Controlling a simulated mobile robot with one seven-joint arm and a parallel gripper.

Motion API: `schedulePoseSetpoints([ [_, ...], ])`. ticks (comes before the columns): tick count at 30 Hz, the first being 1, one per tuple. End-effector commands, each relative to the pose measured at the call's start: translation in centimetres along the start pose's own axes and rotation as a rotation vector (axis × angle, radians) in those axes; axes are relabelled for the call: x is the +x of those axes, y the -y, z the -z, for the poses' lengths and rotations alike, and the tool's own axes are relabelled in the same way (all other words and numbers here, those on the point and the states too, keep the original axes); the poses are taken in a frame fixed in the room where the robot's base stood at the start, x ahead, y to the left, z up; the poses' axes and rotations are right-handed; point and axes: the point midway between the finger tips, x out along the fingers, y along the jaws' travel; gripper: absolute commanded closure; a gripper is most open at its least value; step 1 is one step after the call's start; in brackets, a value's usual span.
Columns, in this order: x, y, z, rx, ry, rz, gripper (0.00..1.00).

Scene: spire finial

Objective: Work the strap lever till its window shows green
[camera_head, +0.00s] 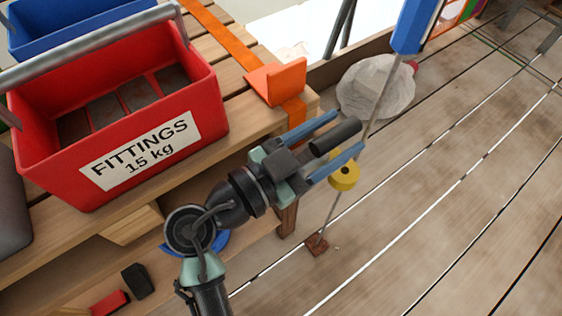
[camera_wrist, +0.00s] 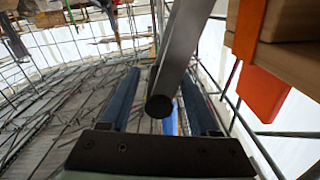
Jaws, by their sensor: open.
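A dark round-ended bar (camera_head: 336,137), which looks like the strap lever's grip, lies between the spread blue fingers of my gripper (camera_head: 338,140). In the wrist view the bar (camera_wrist: 183,50) is grey with a black end face and comes down from the top between the fingers (camera_wrist: 160,105). The gripper is open, with a gap beside the bar; I cannot tell whether either finger touches it. The orange strap (camera_head: 222,38) crosses the wooden bench to an orange angled piece (camera_head: 275,82) at its corner, left of the gripper. No indicator window shows in either view.
A red fittings crate (camera_head: 120,128) and a blue crate (camera_head: 75,22) stand on the bench (camera_head: 240,112). A thin rod carrying a blue box (camera_head: 415,25) and a yellow disc (camera_head: 344,174) runs close by the fingertips. A pale sack (camera_head: 376,88) lies behind. The plank floor at right is clear.

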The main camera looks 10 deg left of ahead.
Motion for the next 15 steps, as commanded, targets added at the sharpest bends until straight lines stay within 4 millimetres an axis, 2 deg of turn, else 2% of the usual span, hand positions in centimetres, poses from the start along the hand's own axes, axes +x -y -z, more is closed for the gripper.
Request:
schedulePoseSetpoints([
  [9, -7.1, 0.1, -0.1, 0.001, 0.002, 0.005, 0.38],
  [15, -10.0, 0.1, 0.0, 0.001, 0.001, 0.003, 0.38],
])
